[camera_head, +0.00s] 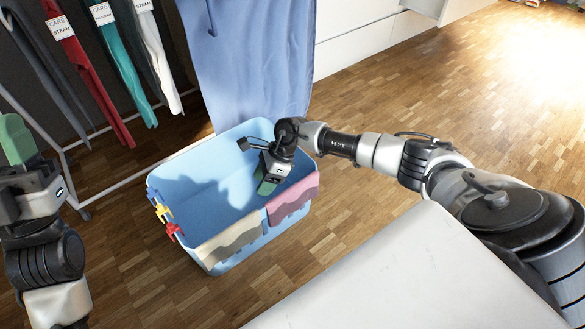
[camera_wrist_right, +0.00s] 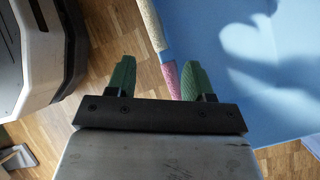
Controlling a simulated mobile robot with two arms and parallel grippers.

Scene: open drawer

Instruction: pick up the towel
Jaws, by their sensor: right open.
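A pink towel (camera_head: 293,201) and a beige towel (camera_head: 232,244) hang side by side over the near rim of a light blue basket (camera_head: 172,189). My right gripper (camera_head: 266,183) points down at the basket's near rim, beside the pink towel. In the right wrist view the gripper (camera_wrist_right: 159,76) is open, with the pink towel's edge (camera_wrist_right: 171,79) between its fingers, close to the right finger. The beige towel (camera_wrist_right: 151,24) lies farther along the rim. Whether a finger touches the pink towel is unclear. My left gripper (camera_head: 15,138) is at the left edge, partly cut off.
Red and yellow clips (camera_head: 163,212) sit on the basket's left rim. A blue cloth (camera_head: 250,60) hangs behind the basket. Red, teal and white labelled items (camera_head: 122,65) hang on a rack at the upper left. A white surface (camera_head: 400,275) lies in front. Wooden floor on the right is clear.

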